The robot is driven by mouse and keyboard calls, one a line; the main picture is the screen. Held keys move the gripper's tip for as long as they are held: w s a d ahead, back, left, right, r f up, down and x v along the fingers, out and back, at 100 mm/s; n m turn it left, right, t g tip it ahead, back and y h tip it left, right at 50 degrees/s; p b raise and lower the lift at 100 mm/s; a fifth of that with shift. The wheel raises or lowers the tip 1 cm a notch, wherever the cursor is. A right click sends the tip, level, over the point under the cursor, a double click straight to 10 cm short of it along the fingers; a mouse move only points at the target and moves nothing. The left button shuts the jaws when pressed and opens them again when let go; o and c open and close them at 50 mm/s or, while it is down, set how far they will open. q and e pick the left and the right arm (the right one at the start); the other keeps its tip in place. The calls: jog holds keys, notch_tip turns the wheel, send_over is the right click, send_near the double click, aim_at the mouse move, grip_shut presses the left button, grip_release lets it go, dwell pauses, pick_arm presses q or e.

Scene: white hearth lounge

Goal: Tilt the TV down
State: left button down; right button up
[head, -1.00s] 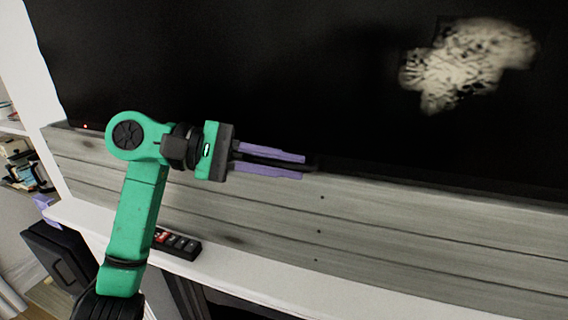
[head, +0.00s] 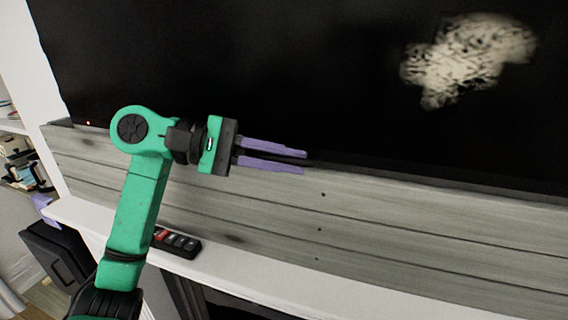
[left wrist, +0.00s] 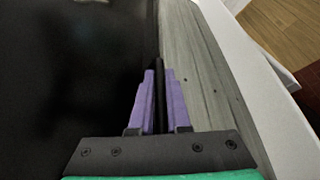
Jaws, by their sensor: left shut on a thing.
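The TV (head: 250,60) is a large black screen in front of grey wood planks, with a pale blurred patch reflected at its upper right. It also fills the left half of the left wrist view (left wrist: 70,70). My left gripper (head: 305,162) is at the TV's lower edge, its purple fingers pointing right along it. In the left wrist view the fingers (left wrist: 159,85) lie on both sides of the thin dark lower edge and are shut on it. The exact contact at the fingertips is hard to make out. My right gripper is in neither view.
Grey wood planks (head: 400,230) lie below the TV. A white mantel shelf (head: 230,275) runs beneath them, with a small dark remote-like object (head: 178,243) on it. Shelves with small items (head: 22,165) stand at the far left. The room right of the fingers is clear.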

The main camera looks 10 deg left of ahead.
aim_at(249, 152)
pick_arm(q)
jog(key=shift+w+d+f, duration=0.1)
jog(key=shift+w+f, duration=0.05)
jog(key=shift+w, duration=0.5)
jog(key=shift+w+d+f, duration=0.1)
jog(key=shift+w+f, duration=0.05)
jog(key=shift+w, duration=0.45)
jog(key=c, duration=1.2)
grip_release()
jog(key=shift+s, duration=0.2)
jog(key=shift+o, duration=0.2)
jog(key=b+v, duration=0.3)
jog(key=v, duration=0.3)
jog(key=shift+s+a+f, duration=0.15)
jog(key=shift+s+a, duration=0.05)
jog(key=shift+a, duration=0.1)
jog(key=b+v, duration=0.1)
jog(key=v, duration=0.7)
jog(key=shift+r+b, duration=0.25)
jog(key=shift+b, duration=0.1)
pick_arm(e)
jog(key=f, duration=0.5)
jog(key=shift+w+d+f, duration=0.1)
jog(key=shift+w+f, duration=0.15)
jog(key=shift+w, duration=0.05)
pick_arm(q)
jog(key=shift+s, duration=0.25)
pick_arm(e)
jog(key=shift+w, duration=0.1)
